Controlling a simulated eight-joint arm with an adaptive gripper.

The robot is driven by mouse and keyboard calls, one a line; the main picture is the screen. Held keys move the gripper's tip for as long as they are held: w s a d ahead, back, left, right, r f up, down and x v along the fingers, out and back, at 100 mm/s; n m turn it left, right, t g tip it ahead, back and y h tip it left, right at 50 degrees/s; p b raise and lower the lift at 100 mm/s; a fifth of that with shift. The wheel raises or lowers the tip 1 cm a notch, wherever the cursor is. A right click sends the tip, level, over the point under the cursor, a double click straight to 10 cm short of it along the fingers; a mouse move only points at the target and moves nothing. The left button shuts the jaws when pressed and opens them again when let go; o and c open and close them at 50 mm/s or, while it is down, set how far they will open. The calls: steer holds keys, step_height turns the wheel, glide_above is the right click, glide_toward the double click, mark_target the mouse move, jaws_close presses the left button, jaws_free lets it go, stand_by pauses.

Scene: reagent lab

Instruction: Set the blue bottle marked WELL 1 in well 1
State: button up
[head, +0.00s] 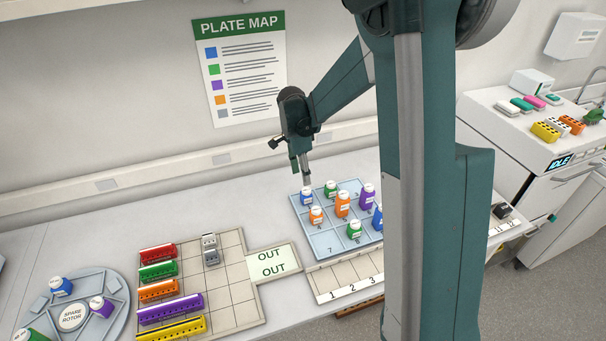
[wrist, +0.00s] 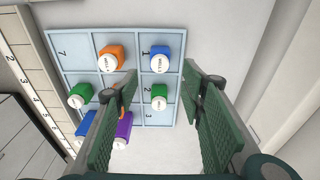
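A blue bottle with a white cap (head: 307,197) stands in the far-left cell of the light blue numbered tray (head: 320,241). In the wrist view this blue bottle (wrist: 159,52) is in the corner cell beside the number 1. The writing on its cap is too small to read. My gripper (head: 307,181) is just above that bottle, pointing down. In the wrist view its two green-grey fingers (wrist: 160,75) are spread apart with nothing held between them. A second blue bottle (head: 378,218) is at the tray's right side, partly behind my arm.
The tray also holds green bottles (head: 330,188), orange bottles (head: 342,205) and a purple bottle (head: 367,196). A green one (wrist: 158,92) is beside the first blue bottle. Cell 7 is empty. A spare rotor (head: 105,325) and coloured racks (head: 158,270) lie to the left.

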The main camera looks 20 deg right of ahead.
stand_by(0.4)
steer(key=s+a+r+n+t, duration=0.35)
steer(key=s+r+n, duration=0.45)
steer(key=s+r, duration=0.75)
steer(key=s+a+r+n+t, duration=0.1)
steer(key=s+n+t, duration=0.1)
steer(key=s+n, duration=0.3)
steer(key=s+a+r+n+t+y, duration=0.1)
steer(key=s+n, duration=0.4)
steer(key=s, duration=0.9)
steer(key=shift+a+r+t, duration=0.35)
steer(key=shift+a+r, duration=0.1)
steer(key=shift+a, duration=0.35)
steer(key=shift+s+f, duration=0.1)
